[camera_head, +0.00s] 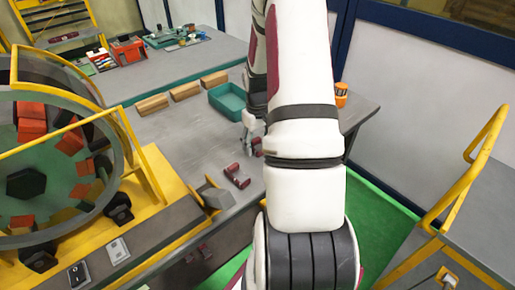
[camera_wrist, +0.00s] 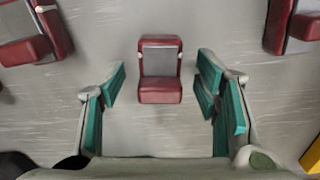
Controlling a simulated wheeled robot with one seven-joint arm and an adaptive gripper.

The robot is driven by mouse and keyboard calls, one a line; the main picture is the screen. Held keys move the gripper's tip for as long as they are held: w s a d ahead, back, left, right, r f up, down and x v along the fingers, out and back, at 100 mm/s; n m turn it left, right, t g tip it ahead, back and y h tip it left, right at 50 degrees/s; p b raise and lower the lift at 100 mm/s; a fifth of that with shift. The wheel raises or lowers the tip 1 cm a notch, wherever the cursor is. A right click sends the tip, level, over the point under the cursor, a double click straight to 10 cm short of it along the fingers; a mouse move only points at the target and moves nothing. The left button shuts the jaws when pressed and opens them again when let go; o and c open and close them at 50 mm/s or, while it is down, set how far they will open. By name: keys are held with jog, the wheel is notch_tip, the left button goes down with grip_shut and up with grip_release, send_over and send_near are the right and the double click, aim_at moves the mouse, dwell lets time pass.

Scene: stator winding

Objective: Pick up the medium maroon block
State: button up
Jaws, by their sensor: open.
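In the wrist view, a maroon block (camera_wrist: 160,70) with a grey middle face lies on the grey table, centred between the fingers of my gripper (camera_wrist: 162,80). The green-padded fingers are open, apart from it on both sides; their height above it is hard to judge. A larger-looking maroon block (camera_wrist: 38,48) is cut off at the left edge, and another maroon block (camera_wrist: 284,28) at the top right edge. I cannot tell for sure which is the medium one. In the head view, one maroon block (camera_head: 237,176) shows left of my arm, which partly hides my gripper (camera_head: 250,132).
A teal bin (camera_head: 228,101) and several wooden blocks (camera_head: 186,91) stand farther back on the table. A big ring-shaped fixture with yellow rails (camera_head: 140,170) fills the left. An orange cup (camera_head: 341,94) stands right of my arm. A yellow-railed platform (camera_head: 455,225) is at right.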

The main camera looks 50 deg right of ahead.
jog(key=shift+c, duration=0.3)
grip_shut()
jog(key=shift+r, duration=0.1)
